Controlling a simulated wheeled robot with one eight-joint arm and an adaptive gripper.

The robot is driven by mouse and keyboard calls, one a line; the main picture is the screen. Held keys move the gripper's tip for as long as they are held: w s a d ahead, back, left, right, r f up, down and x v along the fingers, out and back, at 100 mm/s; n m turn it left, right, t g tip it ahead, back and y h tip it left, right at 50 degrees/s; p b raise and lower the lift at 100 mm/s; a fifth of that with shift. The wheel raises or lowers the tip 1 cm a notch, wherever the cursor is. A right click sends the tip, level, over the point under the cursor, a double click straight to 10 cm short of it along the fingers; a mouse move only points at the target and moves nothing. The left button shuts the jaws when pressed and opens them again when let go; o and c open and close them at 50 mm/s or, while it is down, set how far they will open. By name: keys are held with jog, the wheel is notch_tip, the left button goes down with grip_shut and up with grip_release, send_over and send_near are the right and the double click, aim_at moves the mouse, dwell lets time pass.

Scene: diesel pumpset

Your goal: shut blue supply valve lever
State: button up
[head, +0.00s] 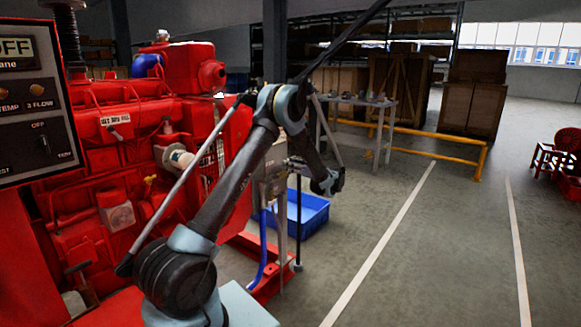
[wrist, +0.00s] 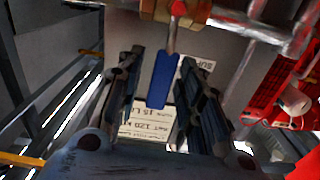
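In the wrist view, the blue supply valve lever (wrist: 162,80) has a blue sleeve on a metal strip. The strip runs up to a red part (wrist: 178,8) at a brass valve body (wrist: 152,10) on a pipe. The lever hangs slightly tilted in the picture, in front of a grey plate with a white label (wrist: 150,122). My gripper (wrist: 160,66) is open, with one dark finger on each side of the blue sleeve. Gaps show between the sleeve and both fingers. In the head view I cannot make out the lever; my arm and the engine crowd that area.
The red diesel engine (head: 130,130) and an instrument panel (head: 35,110) fill the left of the head view. A blue crate (head: 312,214) and a blue hose (head: 262,245) are low beside my arm. A yellow rail (head: 430,136) stands behind.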

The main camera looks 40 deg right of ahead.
jog(key=shift+r, duration=0.1)
jog(key=s+d, duration=0.2)
jog(key=s, duration=1)
jog(key=shift+w, duration=0.1)
dwell(0.4)
